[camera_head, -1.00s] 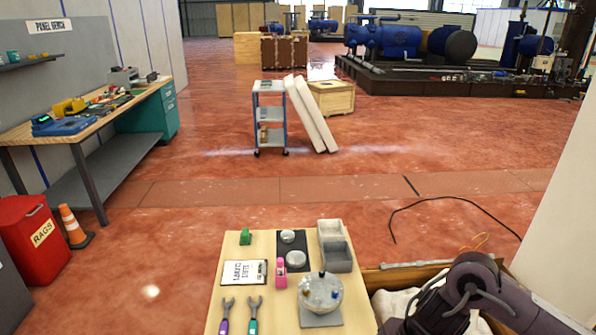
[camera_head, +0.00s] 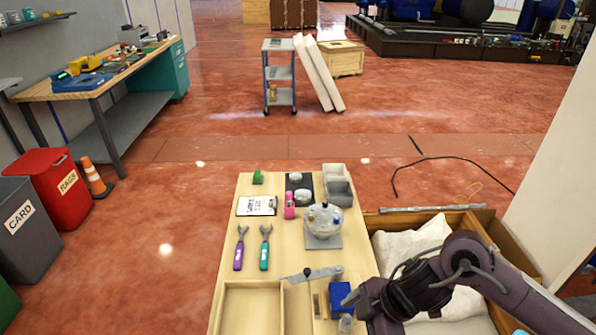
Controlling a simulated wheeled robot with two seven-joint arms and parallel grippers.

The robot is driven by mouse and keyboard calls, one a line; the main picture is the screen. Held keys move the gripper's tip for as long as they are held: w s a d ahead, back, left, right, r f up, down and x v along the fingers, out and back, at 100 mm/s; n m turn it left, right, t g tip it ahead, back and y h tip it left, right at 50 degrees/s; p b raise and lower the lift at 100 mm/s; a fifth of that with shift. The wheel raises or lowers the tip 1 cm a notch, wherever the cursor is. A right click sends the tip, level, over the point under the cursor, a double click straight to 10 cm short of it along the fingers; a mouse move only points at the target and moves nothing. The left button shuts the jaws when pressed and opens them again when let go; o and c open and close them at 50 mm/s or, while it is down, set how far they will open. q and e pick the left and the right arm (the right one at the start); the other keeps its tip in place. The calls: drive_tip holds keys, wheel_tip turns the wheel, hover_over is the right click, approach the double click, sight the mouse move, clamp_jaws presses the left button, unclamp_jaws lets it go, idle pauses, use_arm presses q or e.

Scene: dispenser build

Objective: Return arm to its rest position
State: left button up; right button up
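My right arm comes in from the right edge, its dark joints bent over the table's right side. Its gripper end (camera_head: 362,302) is beside a blue block-like part (camera_head: 340,298) at the near right of the table. The fingers are not clear, so I cannot tell whether they are open or touch that part. My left arm and gripper are not in view. A round, glassy dispenser-like body (camera_head: 323,219) with blue and orange bits on top stands on a grey plate (camera_head: 323,241). A grey lever bar (camera_head: 313,274) lies between it and the blue part.
A crate with white cloth (camera_head: 410,240) stands to the right.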

drive_tip(key=w+a+r+m+t+y, duration=0.2)
drive_tip(key=a+r+m+t, duration=0.3)
drive_tip(key=a, duration=0.5)
drive_tip(key=s+d+f+m+g+h, duration=0.1)
drive_tip(key=s+d+f+m+h, duration=0.25)
drive_tip(key=s+d+m, duration=0.4)
drive_tip(key=s+d+f+m+g+h, duration=0.25)
drive_tip(key=s+d+m+h, duration=0.2)
drive_tip(key=d, duration=0.65)
wheel_tip(320, 180, down, 32)
drive_tip(key=s, duration=0.3)
drive_tip(key=s+d+f+g, duration=0.1)
drive_tip(key=s+d+f, duration=0.2)
drive_tip(key=s+f, duration=1.3)
drive_tip(key=shift+s+n+g, duration=0.3)
drive_tip(key=shift+s+g, duration=0.05)
drive_tip(key=shift+s, duration=0.8)
drive_tip(key=shift+d, duration=0.1)
